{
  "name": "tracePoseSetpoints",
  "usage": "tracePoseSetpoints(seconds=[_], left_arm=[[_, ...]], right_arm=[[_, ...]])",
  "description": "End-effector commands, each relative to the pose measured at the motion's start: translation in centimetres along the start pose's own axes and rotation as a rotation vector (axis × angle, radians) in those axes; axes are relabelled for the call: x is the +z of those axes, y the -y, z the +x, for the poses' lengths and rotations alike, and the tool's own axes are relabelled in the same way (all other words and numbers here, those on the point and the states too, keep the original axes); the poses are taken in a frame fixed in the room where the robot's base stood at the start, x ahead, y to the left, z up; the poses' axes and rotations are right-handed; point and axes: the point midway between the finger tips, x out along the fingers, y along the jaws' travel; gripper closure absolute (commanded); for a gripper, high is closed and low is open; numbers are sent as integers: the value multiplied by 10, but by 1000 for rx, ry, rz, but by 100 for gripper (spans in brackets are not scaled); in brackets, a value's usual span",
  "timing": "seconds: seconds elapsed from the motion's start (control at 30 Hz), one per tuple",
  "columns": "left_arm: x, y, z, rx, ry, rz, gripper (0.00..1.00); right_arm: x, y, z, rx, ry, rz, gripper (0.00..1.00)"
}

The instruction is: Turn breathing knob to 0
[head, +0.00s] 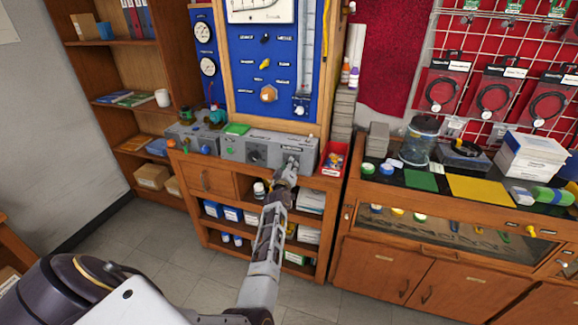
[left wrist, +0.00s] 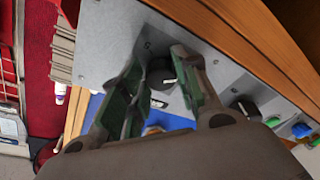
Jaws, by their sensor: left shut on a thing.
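A grey control panel (head: 271,150) runs along the front of the wooden test bench. My left gripper (head: 289,168) is at the right part of this panel and hides the knob there in the head view. In the left wrist view, a black knob (left wrist: 163,82) with a white mark sits between the green-padded fingers of my left gripper (left wrist: 160,76). The fingers are shut on it. Its label and dial numbers cannot be read. A second black knob (head: 255,156) is on the panel to the left, clear of the gripper; it also shows in the left wrist view (left wrist: 243,107). My right gripper is out of view.
A red bin (head: 333,160) stands just right of the panel. A blue board (head: 265,65) with small knobs and a flow tube rises behind it. Shelves with boxes lie below. A glass-topped cabinet (head: 440,185) stands at the right. The floor (head: 180,270) in front is clear.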

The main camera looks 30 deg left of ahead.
Motion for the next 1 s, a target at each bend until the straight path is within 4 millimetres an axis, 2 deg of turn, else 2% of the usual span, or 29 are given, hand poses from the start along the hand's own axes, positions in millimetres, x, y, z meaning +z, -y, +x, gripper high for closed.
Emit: tracePoseSetpoints(seconds=[0.5,0.53,0.67,0.7,1.0], left_arm=[[-1,0,0,-3,-2,-19,93],[-1,0,0,-3,-2,-19,66],[-1,0,0,-3,-2,-18,49],[-1,0,0,-3,-2,-18,47],[0,0,0,-3,-1,-17,47]], right_arm=[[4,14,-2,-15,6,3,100],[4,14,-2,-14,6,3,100],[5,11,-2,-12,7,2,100],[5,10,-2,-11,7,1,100],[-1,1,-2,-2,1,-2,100]])
